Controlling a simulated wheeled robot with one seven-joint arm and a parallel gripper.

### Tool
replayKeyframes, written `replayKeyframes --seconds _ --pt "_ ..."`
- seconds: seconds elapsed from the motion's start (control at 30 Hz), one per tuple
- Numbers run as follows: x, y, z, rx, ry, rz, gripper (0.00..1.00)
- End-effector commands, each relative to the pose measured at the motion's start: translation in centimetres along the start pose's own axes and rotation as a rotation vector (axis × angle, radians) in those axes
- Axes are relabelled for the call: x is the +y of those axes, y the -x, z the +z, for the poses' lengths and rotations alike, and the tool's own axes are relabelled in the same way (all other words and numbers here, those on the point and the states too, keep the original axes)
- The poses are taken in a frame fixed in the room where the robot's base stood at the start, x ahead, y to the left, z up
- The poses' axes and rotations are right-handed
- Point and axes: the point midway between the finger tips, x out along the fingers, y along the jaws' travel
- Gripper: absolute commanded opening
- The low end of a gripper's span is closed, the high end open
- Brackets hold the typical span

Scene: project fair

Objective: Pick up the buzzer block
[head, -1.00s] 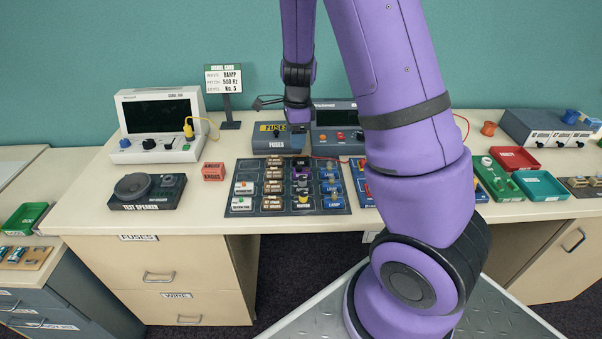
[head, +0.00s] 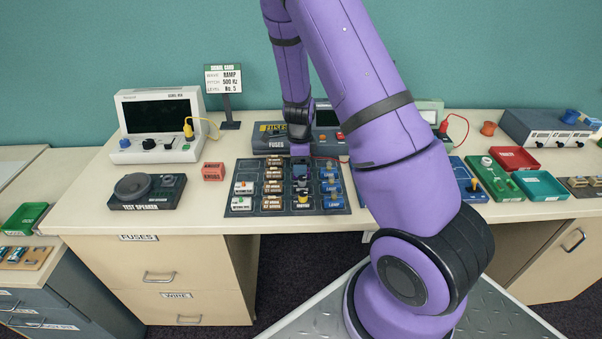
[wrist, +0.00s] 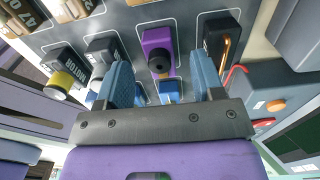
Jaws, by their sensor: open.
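The buzzer block (wrist: 157,42) is purple with a round black buzzer on top. In the wrist view it sits on the dark parts board (wrist: 130,18), between and just beyond my fingertips. My gripper (wrist: 162,62) is open, with one finger to each side of the block's line and nothing held. In the head view my gripper (head: 301,168) points down over the middle column of the parts board (head: 262,209) and hides most or all of the buzzer block.
The motor block (head: 303,199) stands in front of my gripper. Blue lamp blocks (head: 330,187) stand close on the right, and brown resistor blocks (head: 272,187) on the left. The fuses box (head: 270,135) is behind.

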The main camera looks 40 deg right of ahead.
Motion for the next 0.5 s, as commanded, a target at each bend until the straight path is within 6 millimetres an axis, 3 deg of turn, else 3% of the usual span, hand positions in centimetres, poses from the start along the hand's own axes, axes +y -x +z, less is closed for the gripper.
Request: replayKeyframes --seconds 0.2,0.47,0.5 --pt "0.0 -2.5 0.0 0.0 0.0 0.0 0.62" --pt "0.0 -2.7 0.0 0.0 0.0 -0.001 0.62" --pt "0.0 -2.7 0.0 0.0 0.0 -0.001 0.57"
